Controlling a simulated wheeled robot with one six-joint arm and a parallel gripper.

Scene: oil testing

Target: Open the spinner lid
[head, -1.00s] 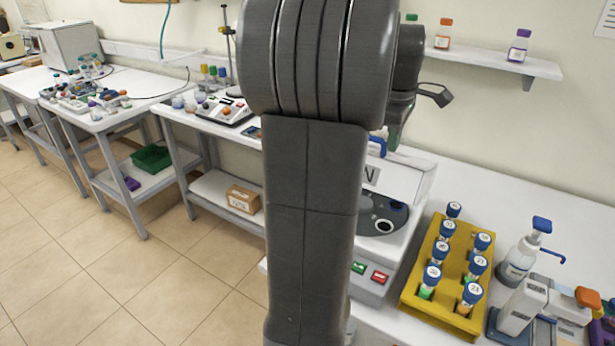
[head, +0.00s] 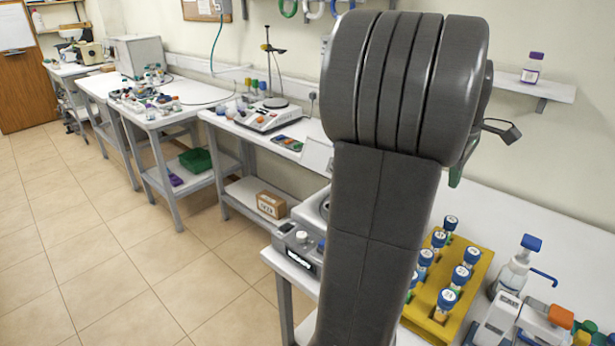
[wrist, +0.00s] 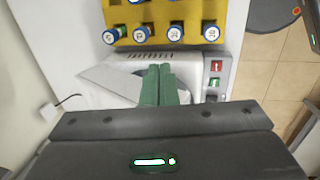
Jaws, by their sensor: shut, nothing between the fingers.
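The spinner is a white housing (wrist: 193,60) with a vented side in the wrist view. A red button and a green button sit on its right end. A pale grey sloped part (wrist: 112,82) shows left of my fingers; I cannot tell whether it is the lid. My gripper (wrist: 160,68) has its green fingers together and empty, over the spinner housing. I cannot tell whether they touch it. The gripper body hides the spinner's near part. In the head view my arm hides the spinner, and only a bit of green finger shows.
A yellow rack (head: 478,268) of blue-capped tubes stands beside the spinner; it also shows in the wrist view (wrist: 190,8). A pump bottle (head: 513,272) stands to its right. A grey device with knobs (head: 303,250) is left of my arm. Floor is clear at left.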

